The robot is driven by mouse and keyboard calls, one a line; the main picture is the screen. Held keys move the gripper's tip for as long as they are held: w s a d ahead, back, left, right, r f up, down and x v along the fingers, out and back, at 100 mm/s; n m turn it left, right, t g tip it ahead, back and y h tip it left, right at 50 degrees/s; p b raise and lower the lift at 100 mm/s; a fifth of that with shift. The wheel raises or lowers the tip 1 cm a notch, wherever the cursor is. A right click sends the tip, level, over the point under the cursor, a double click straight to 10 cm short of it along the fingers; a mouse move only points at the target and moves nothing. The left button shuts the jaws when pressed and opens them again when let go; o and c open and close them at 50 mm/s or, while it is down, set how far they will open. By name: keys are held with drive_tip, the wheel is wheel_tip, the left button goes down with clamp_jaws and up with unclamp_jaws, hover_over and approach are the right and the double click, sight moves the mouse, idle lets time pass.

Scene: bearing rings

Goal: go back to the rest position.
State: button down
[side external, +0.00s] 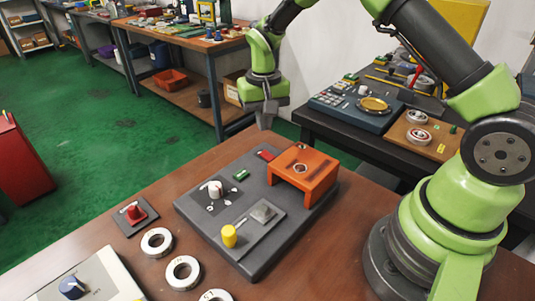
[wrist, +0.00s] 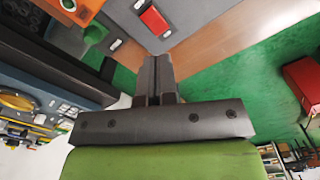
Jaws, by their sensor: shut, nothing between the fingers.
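My gripper (side external: 265,118) hangs above the far edge of the brown work table in the side external view, fingers pointing down, apart from everything on the table. In the wrist view its two fingers (wrist: 157,72) lie together, shut with nothing between them. Below is the dark grey board (side external: 262,195) with an orange bracket (side external: 303,176), a white knob (side external: 215,188), a yellow knob (side external: 229,236) and a small red piece (side external: 265,155). The red piece also shows in the wrist view (wrist: 153,20).
Several bearing rings (side external: 157,242) lie along the table front, by a small red-knobbed plate (side external: 135,216) and a white box with a blue knob (side external: 85,284). A dark side bench (side external: 345,128) carries more parts. The air around my gripper looks clear.

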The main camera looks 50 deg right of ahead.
drive_tip(key=s+a+r+t, duration=0.2)
drive_tip(key=s+r, duration=0.2)
drive_tip(key=r, duration=0.4)
drive_tip(key=s+a+r+t, duration=0.1)
drive_tip(key=s+r, duration=0.3)
drive_tip(key=r, duration=0.4)
drive_tip(key=s+a+r+n+t+y, duration=0.1)
drive_tip(key=s+r+t, duration=0.1)
drive_tip(key=s, duration=0.5)
drive_tip(key=s+a+r+n+t+y, duration=0.1)
drive_tip(key=s+r+t, duration=0.1)
drive_tip(key=s, duration=0.6)
drive_tip(key=shift+a+r, duration=0.35)
